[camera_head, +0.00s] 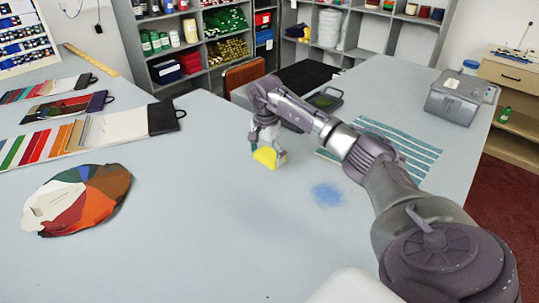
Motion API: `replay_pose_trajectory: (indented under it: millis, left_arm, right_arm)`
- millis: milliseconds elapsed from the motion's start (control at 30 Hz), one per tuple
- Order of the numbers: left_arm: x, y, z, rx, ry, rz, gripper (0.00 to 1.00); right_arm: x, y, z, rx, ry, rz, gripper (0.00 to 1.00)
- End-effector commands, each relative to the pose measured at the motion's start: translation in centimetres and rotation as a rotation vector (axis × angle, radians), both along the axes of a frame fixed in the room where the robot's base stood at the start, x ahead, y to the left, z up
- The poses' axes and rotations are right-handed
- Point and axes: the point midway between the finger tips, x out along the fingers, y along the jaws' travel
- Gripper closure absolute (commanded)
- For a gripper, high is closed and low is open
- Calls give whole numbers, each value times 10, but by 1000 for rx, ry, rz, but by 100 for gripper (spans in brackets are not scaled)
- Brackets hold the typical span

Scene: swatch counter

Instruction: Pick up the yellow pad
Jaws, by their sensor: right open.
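The yellow pad (266,157) is on the grey counter (190,240), near the middle of the view. My right arm reaches in from the lower right. My right gripper (268,150) points down directly at the yellow pad, with its fingers at the pad's sides. The fingers partly cover the pad, and I cannot tell whether they touch it. The right gripper is open. My left gripper is not in view.
A round colour-swatch fan (77,200) and several swatch strips (95,131) lie on the left. A blue powdery patch (327,194) and a striped cloth (405,148) are to the right. A grey box (455,96) stands at the back right. The front middle is clear.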

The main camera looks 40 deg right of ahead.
Motion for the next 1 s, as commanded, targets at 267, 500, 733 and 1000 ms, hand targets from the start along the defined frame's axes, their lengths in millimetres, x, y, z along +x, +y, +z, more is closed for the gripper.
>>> replay_pose_trajectory:
  millis: [267, 500, 733, 1000]
  left_arm:
    - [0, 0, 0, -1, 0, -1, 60]
    - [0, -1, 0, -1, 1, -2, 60]
    - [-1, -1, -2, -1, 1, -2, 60]
    - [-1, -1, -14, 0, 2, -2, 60]
  right_arm:
    - [0, 0, -1, 0, -1, 0, 10]
    - [0, 0, -1, 0, -1, 0, 31]
    - [1, 0, 2, -1, -2, -1, 31]
    - [2, 0, 31, -1, -7, -1, 31]
